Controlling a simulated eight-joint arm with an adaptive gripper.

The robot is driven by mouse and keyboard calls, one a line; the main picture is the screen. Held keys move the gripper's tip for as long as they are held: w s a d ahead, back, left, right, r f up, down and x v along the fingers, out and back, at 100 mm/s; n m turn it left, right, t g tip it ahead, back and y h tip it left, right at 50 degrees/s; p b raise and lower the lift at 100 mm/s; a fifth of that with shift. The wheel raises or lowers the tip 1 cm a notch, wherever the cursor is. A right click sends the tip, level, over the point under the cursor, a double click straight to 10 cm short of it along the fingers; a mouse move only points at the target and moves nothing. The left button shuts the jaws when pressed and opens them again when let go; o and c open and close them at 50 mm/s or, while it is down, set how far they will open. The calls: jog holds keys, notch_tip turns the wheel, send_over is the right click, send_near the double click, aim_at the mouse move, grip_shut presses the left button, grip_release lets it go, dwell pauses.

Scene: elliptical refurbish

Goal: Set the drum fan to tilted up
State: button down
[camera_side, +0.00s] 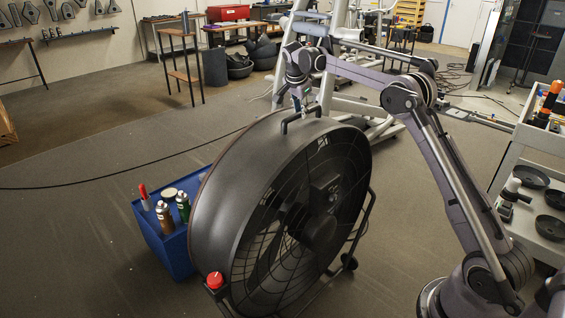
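A large black drum fan (208,222) stands on the floor in the middle of the side view. Its round grille faces right and toward the camera. A black handle (290,120) sits on top of its rim. A red knob (215,280) shows at its lower left, and part of its stand frame (363,228) shows at the right. My gripper (300,105) points down at the top handle, touching it or very close to it. The fingers are small and overlap the handle, so I cannot tell whether they are shut on it.
A blue box (165,247) with spray cans and a red-capped marker stands just left of the fan. A white cart (515,165) with black pans is at the right. A pale metal frame stands behind my gripper. A cable crosses the open floor at left.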

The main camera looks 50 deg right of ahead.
jog(key=shift+s+d, duration=0.1)
jog(key=shift+s, duration=0.8)
jog(key=s+f+t, duration=0.1)
jog(key=s+f, duration=0.1)
jog(key=s, duration=0.8)
jog(key=s+f+t, duration=0.2)
jog(key=s+f, duration=0.1)
jog(key=s, duration=0.7)
jog(key=shift+s+f+m, duration=0.25)
jog(key=shift+s+m, duration=0.1)
jog(key=shift+m, duration=0.05)
jog(key=c, duration=1.2)
grip_release()
jog(key=shift+w+r+t, duration=0.1)
jog(key=shift+w+t, duration=0.1)
jog(key=shift+t, duration=0.1)
